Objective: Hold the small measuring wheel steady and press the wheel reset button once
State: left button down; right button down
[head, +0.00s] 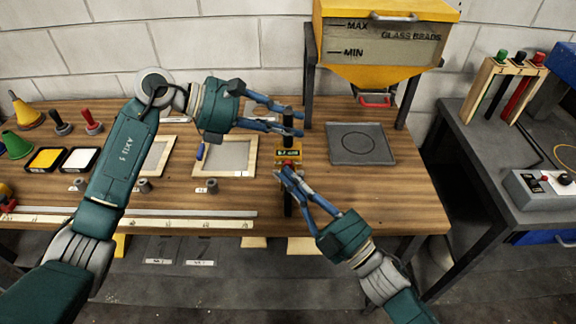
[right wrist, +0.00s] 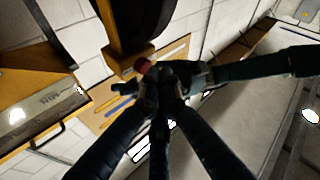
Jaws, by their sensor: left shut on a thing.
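The small measuring wheel (head: 288,153) stands upright near the front edge of the workbench, with a dark upright handle and a yellow box whose small display I cannot read surely. My left gripper (head: 293,122) is shut on the handle above the box. A red spot that looks like the reset button (head: 288,163) shows low on the box, and a red knob-like part (right wrist: 143,66) shows in the right wrist view. My right gripper (head: 284,172) has its fingertips together close to the red spot. I cannot tell whether they touch it. The lower part of the wheel is partly hidden behind my right fingers.
A grey tray with a circle (head: 361,144) lies right of the wheel, below a yellow hopper (head: 385,50) on dark legs. Framed grey panels (head: 228,157), small weights and a long rule (head: 130,221) lie to the left. A side table (head: 500,160) holds a control box (head: 545,190).

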jog(key=shift+w, duration=0.4)
dwell(0.8)
jog(key=shift+s, duration=0.85)
jog(key=shift+s, duration=0.1)
jog(key=s, duration=0.4)
jog(key=shift+s, duration=0.4)
pick_arm(q)
jog(key=c, duration=1.4)
grip_release()
jog(key=shift+o, duration=0.2)
